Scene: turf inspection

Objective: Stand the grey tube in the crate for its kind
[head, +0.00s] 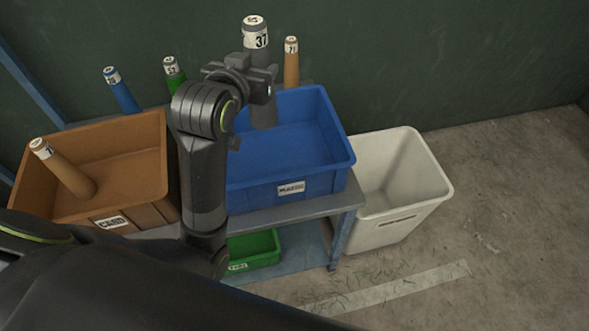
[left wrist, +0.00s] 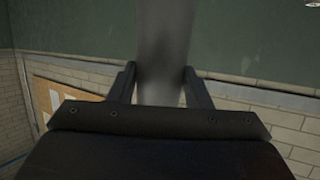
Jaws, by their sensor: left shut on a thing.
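The grey tube (head: 256,50) has white labels, one reading 37, and stands nearly upright in my left gripper (head: 262,88). The left wrist view shows the two fingers (left wrist: 160,88) on either side of the tube (left wrist: 162,45). The tube's lower end shows against the inside of the blue crate (head: 336,135), toward its back left. I cannot tell whether it touches the crate floor. The blue crate's front label seems to read PLASTIC. The brown crate (head: 150,130), labelled CARD, stands to its left with a leaning brown tube (head: 68,172) inside. My right gripper is not in view.
Blue (head: 122,92), green (head: 175,76) and orange-brown (head: 291,62) tubes stick up behind the crates. A green crate (head: 252,262) sits on the lower shelf. A white bin (head: 400,190) stands on the floor right of the bench. The floor farther right is clear.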

